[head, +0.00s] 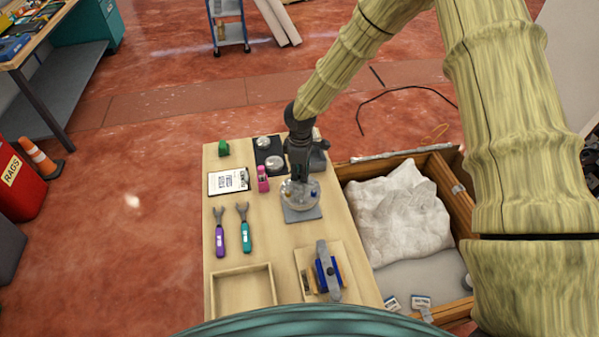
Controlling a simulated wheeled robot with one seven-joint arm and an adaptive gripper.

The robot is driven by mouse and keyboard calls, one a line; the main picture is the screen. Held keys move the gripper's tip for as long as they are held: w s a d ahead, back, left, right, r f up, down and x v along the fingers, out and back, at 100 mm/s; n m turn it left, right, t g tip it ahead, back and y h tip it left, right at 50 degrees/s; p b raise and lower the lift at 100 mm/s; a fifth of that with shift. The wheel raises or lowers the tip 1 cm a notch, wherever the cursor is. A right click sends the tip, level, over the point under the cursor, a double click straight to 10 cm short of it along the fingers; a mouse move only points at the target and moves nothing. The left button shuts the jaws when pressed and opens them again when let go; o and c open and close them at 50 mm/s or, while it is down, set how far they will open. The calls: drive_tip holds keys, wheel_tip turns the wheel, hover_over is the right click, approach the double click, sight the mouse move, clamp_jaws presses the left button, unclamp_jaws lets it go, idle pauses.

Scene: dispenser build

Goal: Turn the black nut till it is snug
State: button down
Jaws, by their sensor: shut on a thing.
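My gripper (299,181) is dark and points down over a round, clear and metallic dispenser part (300,199). That part stands on a grey square plate (304,214) near the middle of the wooden table (270,239). The fingers are closed at the top of the part, where they are shut on the black nut. The nut is dark against the dark fingers and mostly hidden by them, so its seating cannot be seen.
Left of the plate are a pink item (263,180), a clipboard (229,181), and purple (220,238) and teal (245,234) wrenches. A black tray (268,150) holds round metal parts behind. A blue clamp (326,275) stands in front. An open crate (354,180) is right.

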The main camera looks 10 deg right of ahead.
drive_tip(key=shift+w+r, duration=0.15)
drive_tip(key=c, duration=1.4)
unclamp_jaws()
wheel_tip(320, 180, up, 12)
drive_tip(key=shift+f, duration=0.1)
